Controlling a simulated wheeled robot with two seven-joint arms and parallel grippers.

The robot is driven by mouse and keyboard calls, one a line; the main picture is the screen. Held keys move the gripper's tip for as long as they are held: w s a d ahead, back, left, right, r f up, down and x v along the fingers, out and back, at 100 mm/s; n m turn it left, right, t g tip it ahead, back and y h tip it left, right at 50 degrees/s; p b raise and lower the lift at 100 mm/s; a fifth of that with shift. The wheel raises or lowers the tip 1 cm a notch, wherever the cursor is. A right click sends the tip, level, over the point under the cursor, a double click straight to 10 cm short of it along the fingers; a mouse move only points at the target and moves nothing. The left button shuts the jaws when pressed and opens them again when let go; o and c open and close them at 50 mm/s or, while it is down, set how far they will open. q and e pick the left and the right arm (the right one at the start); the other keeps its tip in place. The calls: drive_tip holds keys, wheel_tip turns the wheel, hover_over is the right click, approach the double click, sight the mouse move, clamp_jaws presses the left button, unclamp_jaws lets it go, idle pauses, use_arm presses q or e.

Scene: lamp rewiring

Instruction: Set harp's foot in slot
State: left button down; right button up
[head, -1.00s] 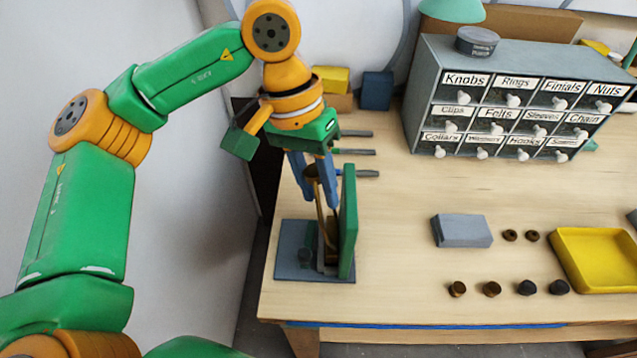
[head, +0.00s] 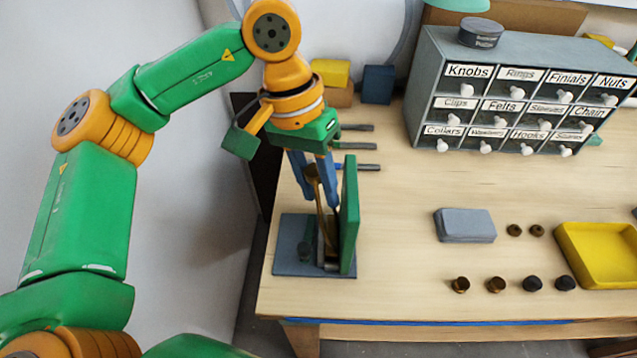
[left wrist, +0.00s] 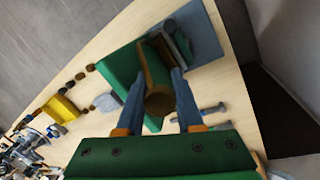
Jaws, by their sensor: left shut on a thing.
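My left gripper (head: 318,196) is shut on the brass harp (head: 321,218), its blue fingers pointing down. The harp's thin leg runs down, slightly tilted, beside an upright green panel (head: 349,215) on a grey base plate (head: 286,259). The harp's lower end is close to the small grey fittings on the plate; I cannot tell whether its foot is in the slot. In the left wrist view the harp (left wrist: 157,98) shows end-on between the fingers, beside the green panel (left wrist: 115,70), and hides the slot. My right gripper is not in view.
Several grey-tipped rods (head: 358,146) lie behind the stand. A labelled drawer cabinet (head: 415,95) stands at the back right. A grey block (head: 465,225), several small knobs (head: 496,285) and a yellow tray (head: 570,272) are to the right. The table between stand and block is clear.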

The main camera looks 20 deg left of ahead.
sight(313, 170)
use_arm(q)
drive_tip(key=shift+f, duration=0.3)
drive_tip(key=c, duration=0.5)
unclamp_jaws()
drive_tip(key=shift+o, duration=0.2)
drive_tip(key=shift+a, duration=0.2)
drive_tip(key=shift+d, duration=0.1)
drive_tip(key=shift+r, duration=0.1)
drive_tip(key=v, duration=0.6)
drive_tip(key=shift+r+b, duration=0.2)
drive_tip(key=shift+b, duration=0.1)
drive_tip(key=shift+a+r, duration=0.25)
